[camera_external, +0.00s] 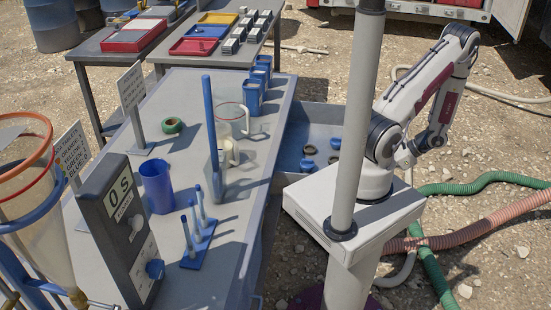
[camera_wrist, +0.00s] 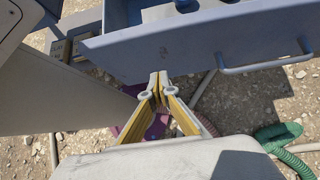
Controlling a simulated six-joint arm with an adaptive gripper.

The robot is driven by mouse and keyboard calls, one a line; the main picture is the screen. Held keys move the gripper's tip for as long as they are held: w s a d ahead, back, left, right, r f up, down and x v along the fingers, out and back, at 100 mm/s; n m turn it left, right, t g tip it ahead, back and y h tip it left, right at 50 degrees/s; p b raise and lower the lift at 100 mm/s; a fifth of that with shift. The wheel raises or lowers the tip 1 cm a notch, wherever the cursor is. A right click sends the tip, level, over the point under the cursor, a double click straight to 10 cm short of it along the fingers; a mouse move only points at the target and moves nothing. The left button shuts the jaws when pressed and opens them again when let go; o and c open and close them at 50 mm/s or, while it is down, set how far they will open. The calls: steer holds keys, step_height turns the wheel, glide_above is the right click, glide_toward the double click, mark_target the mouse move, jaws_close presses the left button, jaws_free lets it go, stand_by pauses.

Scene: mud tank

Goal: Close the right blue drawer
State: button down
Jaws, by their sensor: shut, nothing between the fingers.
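The blue-grey drawer (camera_external: 350,118) stands pulled out from the right side of the workbench in the external view, with several dark and blue round pieces inside. Its front panel (camera_wrist: 190,48) crosses the top of the wrist view, with a bar handle (camera_wrist: 266,69) at the right. My gripper (camera_wrist: 154,84) is shut and empty. In the external view, the arm's folded wrist is right of the drawer, and the fingers are not clear.
The workbench (camera_external: 180,95) carries a blue cup (camera_external: 157,187), clear jugs (camera_external: 231,118) and a peg stand (camera_external: 198,245). A grey pole (camera_external: 357,110) stands between the camera and my arm. Green (camera_external: 480,183) and pink hoses (camera_external: 470,225) lie on the gravel at the right.

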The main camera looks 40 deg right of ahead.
steer(key=shift+w+a, duration=0.7)
steer(key=shift+a, duration=0.05)
steer(key=shift+w+a, duration=0.1)
steer(key=w+a, duration=2.1)
steer(key=shift+w+a, duration=0.1)
steer(key=shift+w, duration=0.05)
stand_by(0.6)
steer(key=shift+w+a+r, duration=0.1)
steer(key=shift+w, duration=0.05)
stand_by(0.3)
steer(key=s+d+r, duration=0.2)
steer(key=s+d, duration=0.8)
steer(key=shift+s+d, duration=0.15)
steer(key=shift+s, duration=0.15)
stand_by(1.2)
